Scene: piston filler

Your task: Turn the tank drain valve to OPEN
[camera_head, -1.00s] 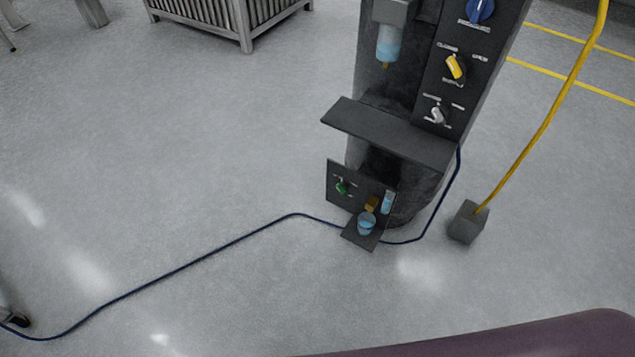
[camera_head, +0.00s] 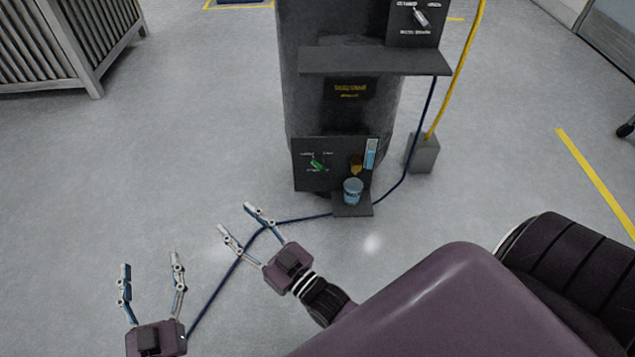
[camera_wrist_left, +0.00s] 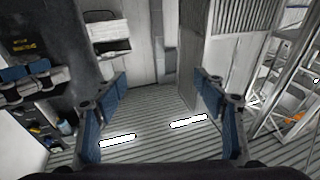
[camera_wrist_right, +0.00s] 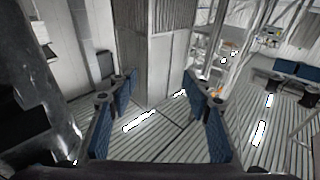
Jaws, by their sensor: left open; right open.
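The drain valve's green handle (camera_head: 317,164) is on the dark lower panel (camera_head: 303,181) of the machine. The handle is tilted; the small labels around it are too blurred to read. My right gripper (camera_head: 236,218) is open and empty, left of and nearer than the panel, apart from the valve. My left gripper (camera_head: 150,262) is open and empty, further left and farther from the panel. The right wrist view does not clearly show the valve.
A cup (camera_head: 353,190) stands on a small shelf (camera_head: 352,209) right of the valve. A wider shelf (camera_head: 375,62) juts out above. A blue hose (camera_head: 225,277) runs over the floor under my grippers. A grey block (camera_head: 422,153) with a yellow cable stands right.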

